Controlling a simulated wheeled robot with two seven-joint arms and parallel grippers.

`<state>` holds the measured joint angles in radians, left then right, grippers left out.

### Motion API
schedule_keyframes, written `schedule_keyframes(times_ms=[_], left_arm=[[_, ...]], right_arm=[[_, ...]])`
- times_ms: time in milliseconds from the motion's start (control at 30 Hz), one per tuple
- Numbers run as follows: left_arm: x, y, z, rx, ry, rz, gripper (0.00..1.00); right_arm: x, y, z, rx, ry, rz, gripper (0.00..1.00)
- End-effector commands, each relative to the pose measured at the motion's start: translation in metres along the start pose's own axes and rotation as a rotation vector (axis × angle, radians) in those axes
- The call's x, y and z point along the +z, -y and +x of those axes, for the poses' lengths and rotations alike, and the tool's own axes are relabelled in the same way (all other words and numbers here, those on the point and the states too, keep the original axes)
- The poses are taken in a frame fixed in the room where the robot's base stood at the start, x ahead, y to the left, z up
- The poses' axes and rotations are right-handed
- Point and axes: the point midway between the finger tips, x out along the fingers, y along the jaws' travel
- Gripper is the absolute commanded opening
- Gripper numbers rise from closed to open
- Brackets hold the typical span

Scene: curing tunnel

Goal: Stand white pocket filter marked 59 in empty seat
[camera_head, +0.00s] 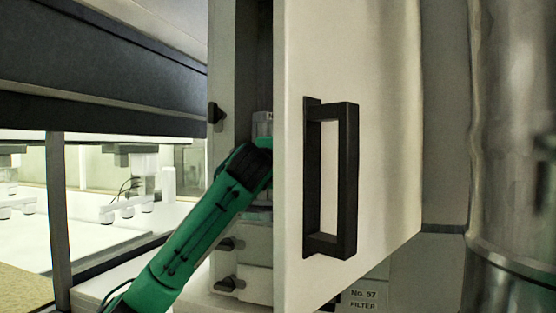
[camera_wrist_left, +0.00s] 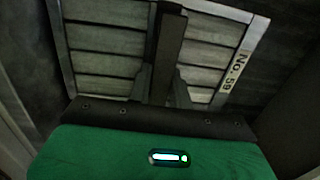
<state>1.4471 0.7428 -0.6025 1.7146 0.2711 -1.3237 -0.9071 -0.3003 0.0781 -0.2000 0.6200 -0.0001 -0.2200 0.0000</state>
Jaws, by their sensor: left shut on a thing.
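The pocket filter marked No. 59 (camera_wrist_left: 105,65) fills the upper part of the left wrist view, with pale grey pockets in a light frame and its label on the right side bar. My left gripper (camera_wrist_left: 168,85) is shut on it, its dark fingers across the middle of the pockets. In the head view my green left arm reaches into a tall cabinet, and the open door hides the gripper. A pale piece with a partly cut-off label (camera_head: 262,125) shows just above the wrist; I cannot tell whether it is the same filter. The empty seat is not visible. My right gripper is not in view.
The cabinet door (camera_head: 380,60) with a black handle (camera_head: 347,180) stands open close on the right of my arm. A No. 37 filter label (camera_head: 363,298) shows below the door. A metal duct (camera_head: 510,150) stands right.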

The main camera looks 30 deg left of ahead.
Motion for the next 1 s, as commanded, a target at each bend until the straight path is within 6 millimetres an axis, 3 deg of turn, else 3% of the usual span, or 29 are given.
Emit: schedule_keyframes(times_ms=[533,567,667,1000], left_arm=[[0.0002,-0.0061,-0.0002,0.000,0.000,0.000,0.00],[0.0002,-0.0061,-0.0002,0.000,0.000,0.000,0.26],[0.0002,-0.0061,-0.0001,0.000,0.000,0.000,0.45],[-0.0002,-0.0080,-0.0025,0.002,0.000,0.001,0.45]], right_arm=[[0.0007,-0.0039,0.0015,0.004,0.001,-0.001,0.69],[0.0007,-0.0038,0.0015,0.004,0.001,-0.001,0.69],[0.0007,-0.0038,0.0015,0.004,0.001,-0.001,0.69],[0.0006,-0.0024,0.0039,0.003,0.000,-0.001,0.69]])
